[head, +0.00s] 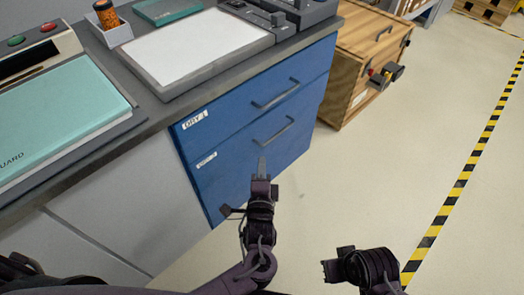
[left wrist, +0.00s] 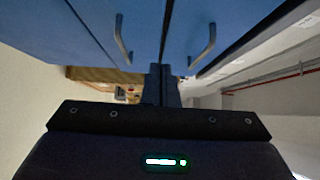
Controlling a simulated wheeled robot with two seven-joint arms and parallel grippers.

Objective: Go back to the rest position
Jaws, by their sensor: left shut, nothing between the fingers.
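My left gripper (head: 262,166) is in front of the blue drawer cabinet (head: 235,175), near the lower drawer's handle (head: 273,131) in the picture. It is shut and empty; I cannot tell how close it is to the drawer face. In the left wrist view its closed fingers (left wrist: 162,84) point toward the blue fronts, with a handle on each side. My right gripper (head: 330,270) is low at the bottom, right of the left arm, over the pale floor. Its fingers are too small and dark to read. Both blue drawers look closed.
The dark counter (head: 150,108) carries a teal-covered device (head: 60,120), a white-topped plate (head: 195,45) and a white bin (head: 110,30) with an orange-brown bottle. A wooden crate (head: 350,60) stands beyond the cabinet. Open floor (head: 390,160) lies right, with a yellow-black stripe (head: 470,160).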

